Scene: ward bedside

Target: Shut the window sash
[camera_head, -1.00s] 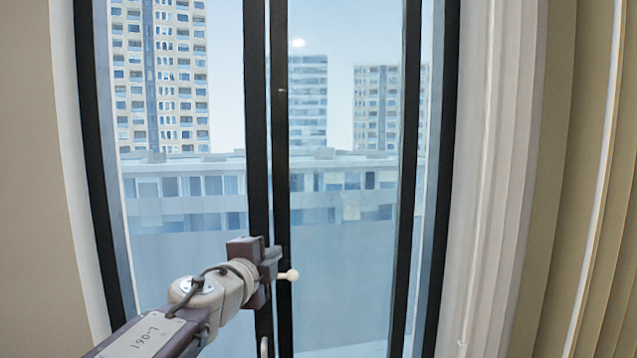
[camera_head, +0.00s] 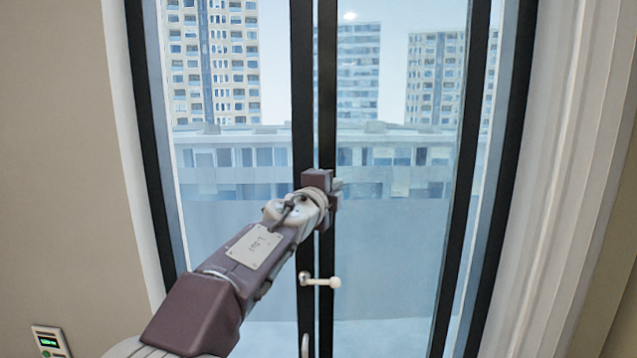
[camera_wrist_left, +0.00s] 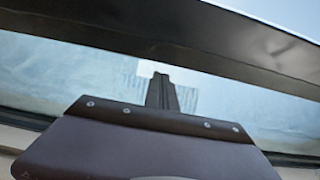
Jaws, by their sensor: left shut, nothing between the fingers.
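The window has dark-framed glass, with two dark upright stiles side by side near the middle. I take the right-hand pane (camera_head: 395,245) as the sash; a thin light strip shows between its stile (camera_head: 327,100) and the left stile (camera_head: 303,100). A white peg with a round knob (camera_head: 335,282) sticks out across the stiles low down. My left gripper (camera_head: 336,188) is shut and empty, in front of the stiles and above the knob; I cannot tell if it touches. In the left wrist view its shut fingers (camera_wrist_left: 161,90) point towards a dark frame bar (camera_wrist_left: 170,45). My right gripper is not in view.
A white handle (camera_head: 305,345) sits at the bottom of the left stile. A pale curtain (camera_head: 575,180) hangs at the right. A small wall panel with a green display (camera_head: 50,342) is low on the left wall. Buildings show outside.

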